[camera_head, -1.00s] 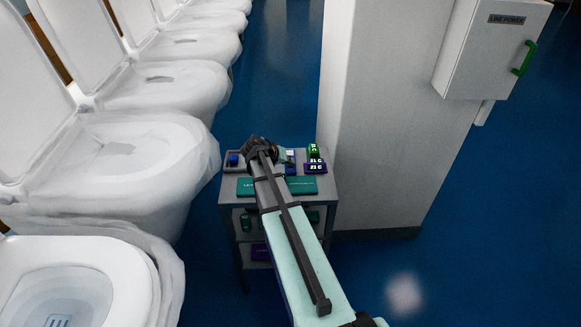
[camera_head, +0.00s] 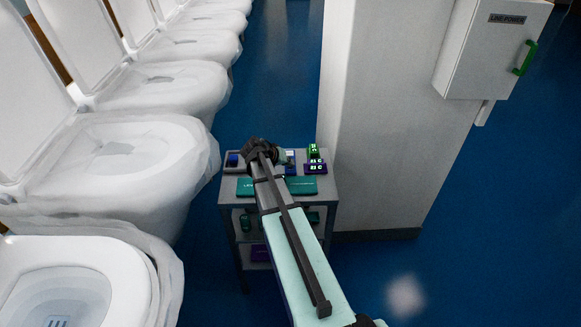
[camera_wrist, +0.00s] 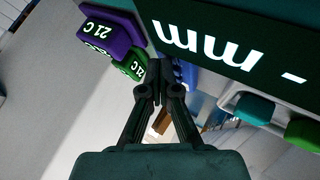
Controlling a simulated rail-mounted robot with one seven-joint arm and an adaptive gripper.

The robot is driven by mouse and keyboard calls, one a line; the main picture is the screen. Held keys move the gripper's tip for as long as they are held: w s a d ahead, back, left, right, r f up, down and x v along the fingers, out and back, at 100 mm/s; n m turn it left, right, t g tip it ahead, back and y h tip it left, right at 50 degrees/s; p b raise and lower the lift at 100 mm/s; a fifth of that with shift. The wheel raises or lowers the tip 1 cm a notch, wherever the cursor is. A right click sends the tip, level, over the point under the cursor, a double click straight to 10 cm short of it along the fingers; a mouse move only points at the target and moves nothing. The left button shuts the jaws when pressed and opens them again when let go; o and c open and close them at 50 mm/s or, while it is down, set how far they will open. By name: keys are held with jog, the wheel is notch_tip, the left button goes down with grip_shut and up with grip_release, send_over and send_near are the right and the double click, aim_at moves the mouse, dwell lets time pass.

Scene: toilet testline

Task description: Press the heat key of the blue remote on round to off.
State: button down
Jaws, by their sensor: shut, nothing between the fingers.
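A blue piece with pale marks, apparently the blue remote (camera_head: 290,157), lies on the grey trolley just right of my gripper in the head view. In the wrist view a blue part (camera_wrist: 187,73) shows just right of the fingertips, partly hidden by them and by a dark green panel. My gripper (camera_wrist: 160,88) is shut and empty, its tips close to the blue part. I cannot tell whether they touch it. The heat key cannot be made out. In the head view my gripper (camera_head: 262,152) is over the trolley's far side.
A green block (camera_head: 314,150) and a purple block reading 21 C (camera_head: 316,168) stand at right on the trolley (camera_head: 230,211). A dark blue block (camera_head: 232,160) sits at left. Teal plaques (camera_head: 301,186) lie in front. Wrapped toilets (camera_head: 110,155) line the left; a white column (camera_head: 375,150) stands right.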

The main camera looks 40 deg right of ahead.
jog(key=shift+r, duration=0.8)
jog(key=shift+r+p, duration=1)
jog(key=shift+r, duration=1.5)
